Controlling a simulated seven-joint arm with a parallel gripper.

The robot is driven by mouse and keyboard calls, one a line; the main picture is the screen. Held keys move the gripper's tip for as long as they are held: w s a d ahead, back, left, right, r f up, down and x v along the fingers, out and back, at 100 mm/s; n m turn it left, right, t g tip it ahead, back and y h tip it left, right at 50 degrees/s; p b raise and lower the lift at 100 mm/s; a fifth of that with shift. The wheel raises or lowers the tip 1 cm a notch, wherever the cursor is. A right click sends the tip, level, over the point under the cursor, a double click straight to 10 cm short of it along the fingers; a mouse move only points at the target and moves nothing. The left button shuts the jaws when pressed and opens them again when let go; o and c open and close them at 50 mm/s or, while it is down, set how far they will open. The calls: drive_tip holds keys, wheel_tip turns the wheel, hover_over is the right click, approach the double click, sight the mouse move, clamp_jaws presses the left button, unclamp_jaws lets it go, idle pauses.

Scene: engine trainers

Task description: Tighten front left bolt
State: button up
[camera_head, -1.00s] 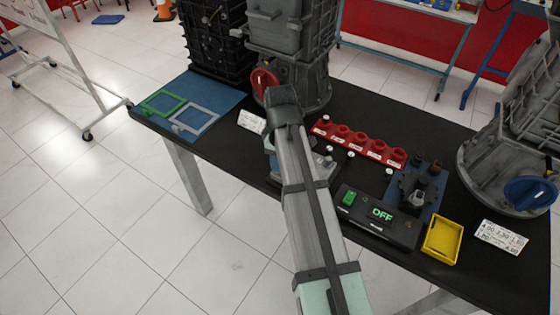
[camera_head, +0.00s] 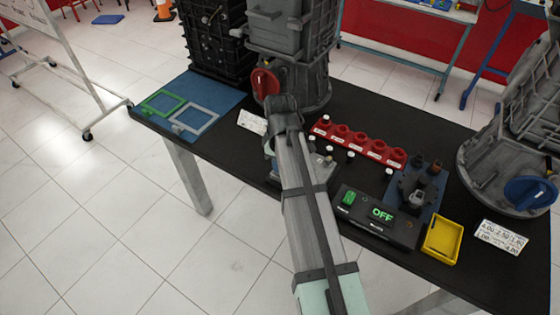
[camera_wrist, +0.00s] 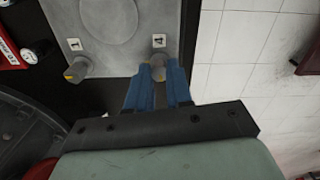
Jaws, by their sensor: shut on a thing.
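In the wrist view a grey plate (camera_wrist: 115,45) carries a large round disc and labels 1 and 4. One grey bolt (camera_wrist: 77,68) with a yellow mark stands by label 1. The bolt by label 4 (camera_wrist: 158,62) sits at the plate's corner, between the two blue fingers of my gripper (camera_wrist: 158,78). My gripper is shut on this bolt. In the head view the plate (camera_head: 322,168) shows only partly beside my arm, which hides the gripper and the bolt.
A red row of sockets (camera_head: 360,143) lies behind the plate. A black control box (camera_head: 375,218) reading OFF, a blue fixture (camera_head: 425,205) and a yellow tray (camera_head: 442,240) are to the right. A grey engine housing with a red knob (camera_head: 265,82) stands behind my wrist.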

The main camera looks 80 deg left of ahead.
clamp_jaws()
drive_tip(key=m, duration=1.4)
drive_tip(key=shift+m, duration=2.9)
